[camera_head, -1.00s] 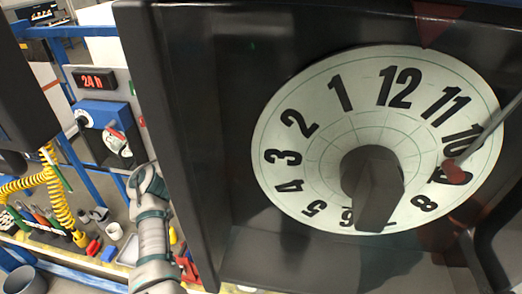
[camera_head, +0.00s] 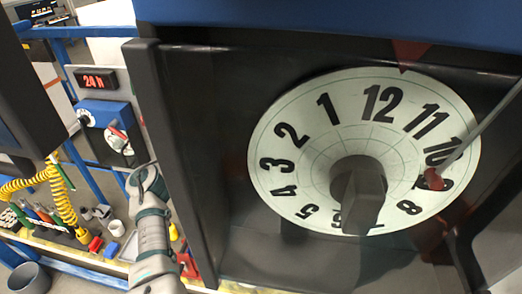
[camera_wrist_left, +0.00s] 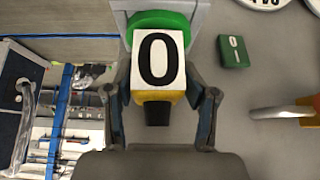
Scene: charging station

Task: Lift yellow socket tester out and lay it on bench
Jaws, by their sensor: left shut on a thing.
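The yellow tester (camera_wrist_left: 158,96) is in the left wrist view, with a white face marked with a black 0 towards the camera. My left gripper (camera_wrist_left: 158,104) is shut on its yellow body, one finger on each side. A green ring (camera_wrist_left: 158,20) on a pale block shows directly behind the tester; whether the two touch is unclear. In the head view my left arm reaches up near the blue box (camera_head: 103,117) on the grey panel; its fingers and the tester cannot be made out there. My right gripper is not in view.
A large dial (camera_head: 300,165) in a dark housing fills the right of the head view. The bench (camera_head: 75,248) at lower left holds tools, a white cup (camera_head: 116,228) and red and blue pieces. A yellow coiled cable (camera_head: 62,205) hangs over it. A green switch (camera_wrist_left: 233,51) is nearby.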

